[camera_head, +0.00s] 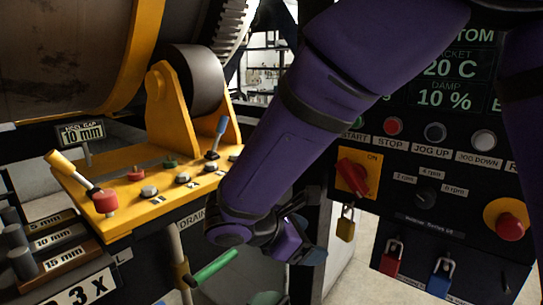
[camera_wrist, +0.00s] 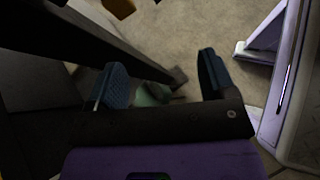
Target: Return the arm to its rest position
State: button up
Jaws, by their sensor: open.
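My purple arm (camera_head: 290,135) reaches down from the top right across the middle of the head view. My gripper (camera_wrist: 162,75) shows in the wrist view with its two blue-padded fingers spread apart and nothing between them. In the head view the wrist end hangs low, right of a green-handled lever (camera_head: 215,268) and in front of the dark frame; the fingertips are hard to make out there. A blurred green thing (camera_wrist: 150,95) lies beyond the fingers in the wrist view, apart from them as far as I can tell.
A yellow bench (camera_head: 150,210) with levers and knobs stands left of the arm. A black control panel (camera_head: 440,185) with a red switch (camera_head: 352,178) and hanging padlocks (camera_head: 345,224) stands close on the right.

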jog(key=s+d+r+m+g+y, duration=0.25)
jog(key=d+r+m, duration=0.2)
jog(key=d, duration=0.35)
jog(key=s+d+r+m+g+y, duration=0.1)
jog(key=s+d+r+m+y, duration=0.15)
jog(key=d+r+m, duration=0.35)
jog(key=s+d+r+m+t+y, duration=0.4)
jog(key=s+d+m+y, duration=0.1)
jog(key=s+d+m, duration=0.4)
jog(key=shift+s+d+m, duration=0.35)
jog(key=shift+s+m, duration=0.4)
jog(key=shift+r, duration=0.1)
dwell(1.6)
